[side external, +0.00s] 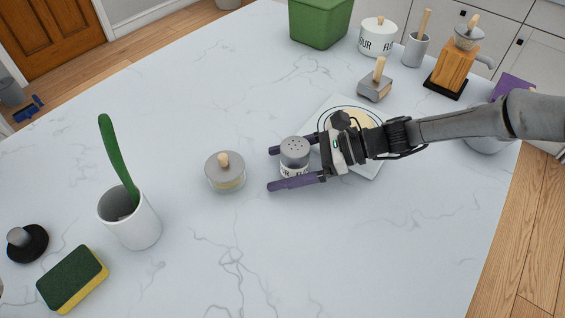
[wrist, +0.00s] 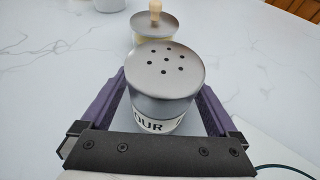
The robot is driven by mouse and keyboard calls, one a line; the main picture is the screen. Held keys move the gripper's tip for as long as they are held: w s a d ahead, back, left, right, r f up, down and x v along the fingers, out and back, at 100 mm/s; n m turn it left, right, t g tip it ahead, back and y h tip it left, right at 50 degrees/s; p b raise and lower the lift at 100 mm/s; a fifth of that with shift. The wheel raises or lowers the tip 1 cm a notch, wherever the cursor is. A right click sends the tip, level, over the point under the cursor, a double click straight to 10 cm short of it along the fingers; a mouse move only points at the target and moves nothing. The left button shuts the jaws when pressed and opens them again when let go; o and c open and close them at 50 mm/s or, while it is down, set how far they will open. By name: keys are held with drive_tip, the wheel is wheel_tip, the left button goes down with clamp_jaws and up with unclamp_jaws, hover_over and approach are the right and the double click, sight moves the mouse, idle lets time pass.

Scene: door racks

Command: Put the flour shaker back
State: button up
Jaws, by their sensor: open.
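The flour shaker (side external: 295,153) stands upright on the white marble counter, with a grey perforated lid and a white band lettered in black. It also shows in the wrist view (wrist: 164,85), where part of its lettering can be read. My gripper (side external: 271,168) is open, with its two purple fingers on either side of the shaker. In the wrist view small gaps seem to show between the fingers and the shaker; I cannot tell whether either finger touches it. The lower part of the shaker is partly hidden by my gripper.
A lidded glass jar (side external: 226,173) stands just left of the shaker. A square plate (side external: 334,107) lies under my wrist. At the back are a flour canister (side external: 377,39), green bin (side external: 320,22) and wooden grinder (side external: 453,68). A white cup (side external: 133,222) and sponge (side external: 73,279) stand left. The front middle is clear.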

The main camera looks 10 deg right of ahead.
drive_tip(key=shift+r, duration=0.25)
drive_tip(key=v, duration=1.1)
drive_tip(key=shift+s+d+r, duration=0.1)
drive_tip(key=shift+d, duration=0.2)
drive_tip(key=shift+d+r, duration=0.1)
drive_tip(key=shift+d, duration=0.05)
drive_tip(key=shift+r, duration=0.1)
drive_tip(key=s+d+r+n+h, duration=0.5)
drive_tip(key=s+d+r+n, duration=0.5)
drive_tip(key=d, duration=0.3)
drive_tip(key=s+d+n+t+h, duration=0.2)
drive_tip(key=s+d+n+h, duration=0.2)
drive_tip(key=s+d, duration=0.3)
drive_tip(key=s+d+n+t+h, duration=0.2)
drive_tip(key=s+d+n+h, duration=0.2)
drive_tip(key=s+d, duration=0.4)
drive_tip(key=d+n, duration=0.1)
drive_tip(key=d, duration=0.5)
drive_tip(key=shift+s+f+h, duration=0.3)
drive_tip(key=shift+s+f, duration=0.05)
drive_tip(key=shift+f, duration=0.05)
